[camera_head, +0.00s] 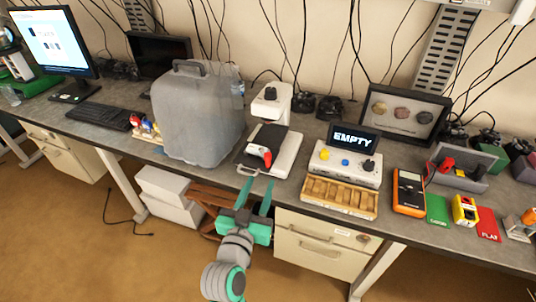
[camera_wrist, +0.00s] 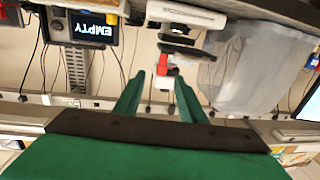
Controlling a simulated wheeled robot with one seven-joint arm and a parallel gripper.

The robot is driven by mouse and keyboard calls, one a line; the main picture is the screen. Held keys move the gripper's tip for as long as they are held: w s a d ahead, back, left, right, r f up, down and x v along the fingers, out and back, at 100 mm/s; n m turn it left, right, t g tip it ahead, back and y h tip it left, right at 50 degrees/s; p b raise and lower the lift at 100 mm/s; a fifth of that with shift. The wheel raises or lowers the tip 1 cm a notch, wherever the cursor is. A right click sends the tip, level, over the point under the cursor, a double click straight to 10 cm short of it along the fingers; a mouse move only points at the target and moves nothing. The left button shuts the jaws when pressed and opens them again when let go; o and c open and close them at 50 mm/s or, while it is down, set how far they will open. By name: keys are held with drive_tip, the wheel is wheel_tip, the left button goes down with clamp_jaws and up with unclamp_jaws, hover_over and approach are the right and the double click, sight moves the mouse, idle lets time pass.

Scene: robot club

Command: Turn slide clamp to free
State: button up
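The white microscope-like device (camera_head: 284,150) stands at the front of the bench, with a dark stage plate. A red and white lever (camera_head: 262,155), which looks like the slide clamp, lies on that plate. In the wrist view the red part (camera_wrist: 163,60) shows beyond and between my fingertips. My gripper (camera_head: 254,193) is open and empty, in front of and below the bench edge, apart from the lever. Its two green fingers also show spread in the wrist view (camera_wrist: 162,85). I cannot tell the clamp's exact setting.
At right is a white box with a display reading EMPTY (camera_head: 354,140) and a wooden tray (camera_head: 340,197) in front. An orange multimeter (camera_head: 409,192) lies farther right. The bench edge lies between gripper and device.

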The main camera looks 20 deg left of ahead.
sight(267, 157)
drive_tip(key=w, duration=0.3)
drive_tip(key=w+a+r, duration=0.1)
drive_tip(key=w, duration=0.7)
drive_tip(key=shift+w+a+r, duration=0.15)
drive_tip(key=shift+w+r, duration=0.05)
drive_tip(key=shift+r, duration=0.2)
clamp_jaws()
